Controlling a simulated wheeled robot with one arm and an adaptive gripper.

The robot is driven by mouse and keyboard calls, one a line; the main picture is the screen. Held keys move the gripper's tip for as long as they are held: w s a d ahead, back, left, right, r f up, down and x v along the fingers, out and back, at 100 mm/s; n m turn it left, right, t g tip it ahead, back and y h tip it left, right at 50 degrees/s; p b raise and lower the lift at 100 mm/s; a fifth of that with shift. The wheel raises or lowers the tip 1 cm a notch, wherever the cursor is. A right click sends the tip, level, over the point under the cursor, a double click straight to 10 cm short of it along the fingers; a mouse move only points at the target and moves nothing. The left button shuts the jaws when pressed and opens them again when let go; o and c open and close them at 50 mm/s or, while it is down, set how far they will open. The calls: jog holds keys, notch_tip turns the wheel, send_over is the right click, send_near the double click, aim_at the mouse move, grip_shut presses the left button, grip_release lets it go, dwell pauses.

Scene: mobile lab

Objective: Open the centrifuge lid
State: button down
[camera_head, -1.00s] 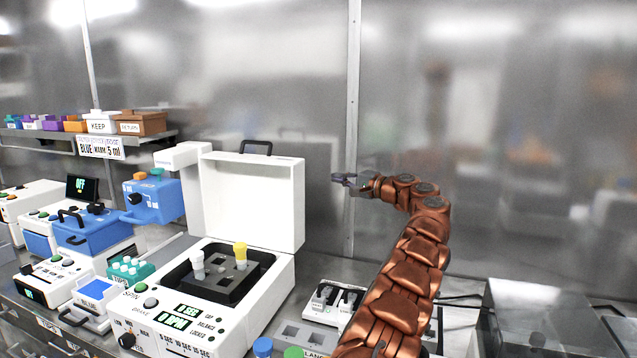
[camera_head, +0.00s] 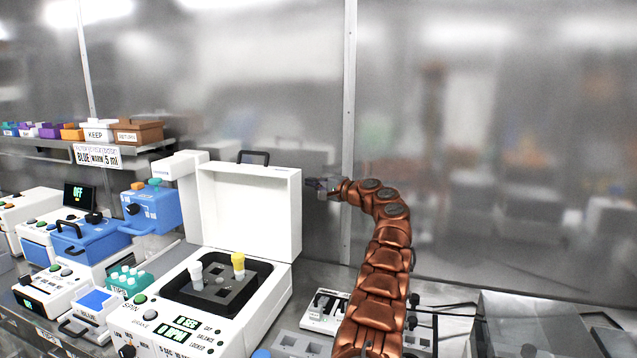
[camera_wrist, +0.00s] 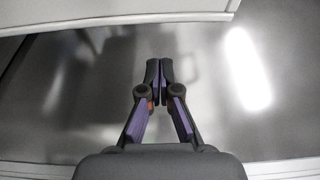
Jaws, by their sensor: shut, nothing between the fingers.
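The white centrifuge (camera_head: 176,326) stands at the centre left of the bench in the head view. Its white lid (camera_head: 250,210) is raised upright at the back, with a dark handle (camera_head: 253,157) on its top edge. The dark rotor well is exposed, holding a white-capped tube (camera_head: 196,275) and a yellow-capped tube (camera_head: 238,264). My gripper (camera_head: 312,184) is just right of the lid's upper right edge; contact cannot be told. In the wrist view my gripper (camera_wrist: 159,66) is shut and empty, with a pale panel edge (camera_wrist: 120,18) across the top.
Blue and white devices (camera_head: 80,240) crowd the bench at left. A shelf (camera_head: 150,147) above them holds coloured boxes, including a brown one (camera_head: 138,132). A metal wall (camera_head: 270,80) stands behind. A small white rack (camera_head: 326,312) and a clear box (camera_head: 520,320) are to the right.

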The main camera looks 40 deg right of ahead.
jog(key=shift+a, duration=0.25)
jog(key=shift+s+a+b, duration=0.3)
jog(key=shift+s+a, duration=0.2)
jog(key=shift+a, duration=0.25)
jog(key=shift+s+a+b, duration=0.3)
jog(key=shift+s+a, duration=0.15)
jog(key=shift+a, duration=0.25)
